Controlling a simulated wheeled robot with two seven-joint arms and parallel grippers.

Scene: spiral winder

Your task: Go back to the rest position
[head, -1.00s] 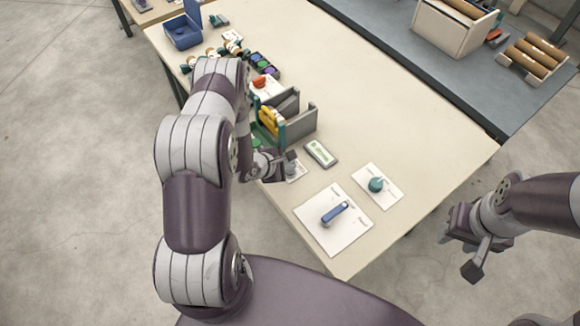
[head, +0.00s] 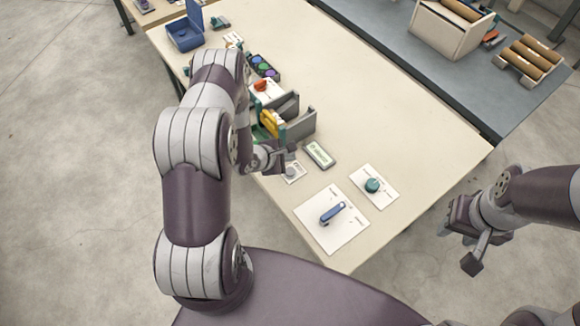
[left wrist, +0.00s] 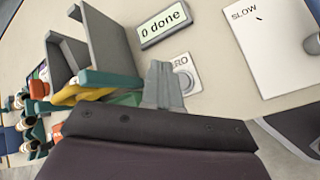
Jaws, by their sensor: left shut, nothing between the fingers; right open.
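My left gripper (head: 280,158) is over the near left edge of the table, beside the spiral winder (head: 285,118) with its grey walls and yellow part. In the left wrist view its fingers (left wrist: 163,85) are together with nothing between them, next to a round knob on a white card (left wrist: 183,72) marked "RO". My right gripper (head: 470,245) hangs over the floor, right of the table, open and empty. The tip of my left gripper is small in the head view.
A counter display (head: 319,154) reading "0 done" lies beside the winder. A blue lever (head: 333,212) and a teal knob (head: 372,185) sit on white cards. A blue box (head: 184,38) stands at the far left. The table's right side is clear.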

